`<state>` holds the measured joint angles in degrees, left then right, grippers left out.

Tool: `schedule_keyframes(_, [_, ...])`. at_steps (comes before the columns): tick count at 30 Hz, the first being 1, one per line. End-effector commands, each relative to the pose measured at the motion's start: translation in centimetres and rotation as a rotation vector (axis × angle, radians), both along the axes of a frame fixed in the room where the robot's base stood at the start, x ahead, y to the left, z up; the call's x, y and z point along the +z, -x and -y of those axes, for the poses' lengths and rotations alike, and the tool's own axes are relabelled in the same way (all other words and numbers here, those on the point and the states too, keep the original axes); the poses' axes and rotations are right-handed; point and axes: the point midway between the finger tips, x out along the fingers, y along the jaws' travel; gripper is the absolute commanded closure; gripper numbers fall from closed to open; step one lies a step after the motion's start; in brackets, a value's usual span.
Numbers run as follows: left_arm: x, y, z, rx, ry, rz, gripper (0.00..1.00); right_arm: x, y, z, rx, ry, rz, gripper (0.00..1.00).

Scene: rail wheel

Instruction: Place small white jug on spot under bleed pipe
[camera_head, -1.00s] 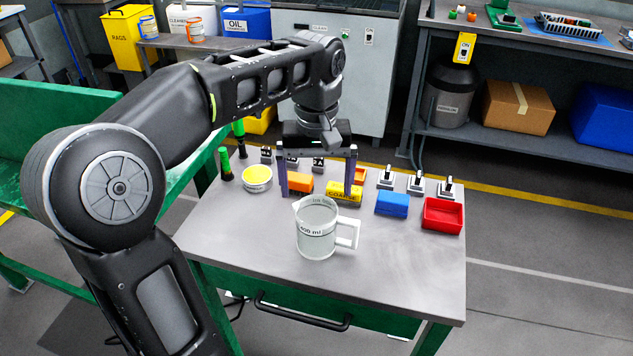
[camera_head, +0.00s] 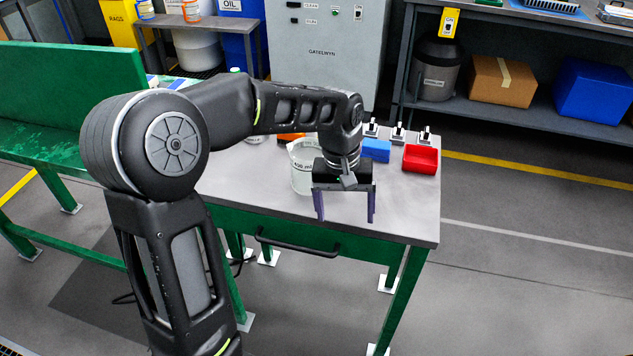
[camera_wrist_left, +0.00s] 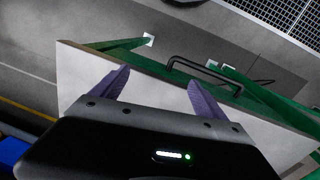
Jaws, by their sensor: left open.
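The small white jug (camera_head: 302,168) is a pale measuring jug with dark markings, standing upright on the grey-topped green table (camera_head: 405,215). Part of it and its handle are hidden behind my left arm and gripper. My left gripper (camera_head: 345,219) is open and empty, pointing down on the near, right side of the jug, over the front of the table. In the left wrist view the open fingers (camera_wrist_left: 160,80) have only bare tabletop (camera_wrist_left: 85,85) and the table's front edge between and beyond them; no jug shows there. I see no bleed pipe or marked spot.
A green bench (camera_head: 60,115) is at left. Floor at right is clear.

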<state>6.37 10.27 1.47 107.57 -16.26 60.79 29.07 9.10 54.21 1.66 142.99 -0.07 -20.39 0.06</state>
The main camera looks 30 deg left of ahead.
Motion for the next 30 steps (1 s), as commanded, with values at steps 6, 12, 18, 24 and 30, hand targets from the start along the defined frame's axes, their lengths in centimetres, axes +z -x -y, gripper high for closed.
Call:
schedule_keyframes(6, [-6.9, -0.1, 3.9, -0.088, 0.065, 0.011, 0.16, 0.0, 0.0, 0.0, 0.001, 0.000, 0.001, 0.64])
schedule_keyframes(12, [-13.9, 1.4, 8.1, -0.160, 0.136, 0.028, 0.16, 0.0, 0.0, 0.0, 0.001, 0.000, 0.000, 0.64])
schedule_keyframes(18, [-23.8, 7.6, 14.4, -0.242, 0.229, 0.050, 0.16, 0.0, 0.0, 0.0, 0.001, 0.000, 0.000, 0.64])
schedule_keyframes(24, [-30.0, 16.0, 18.5, -0.288, 0.258, 0.088, 0.16, 0.0, 0.0, 0.0, 0.001, 0.000, 0.000, 0.64])
schedule_keyframes(30, [-31.2, 18.8, 19.2, -0.301, 0.247, 0.108, 0.16, 0.0, 0.0, 0.0, 0.001, 0.000, 0.000, 0.64])
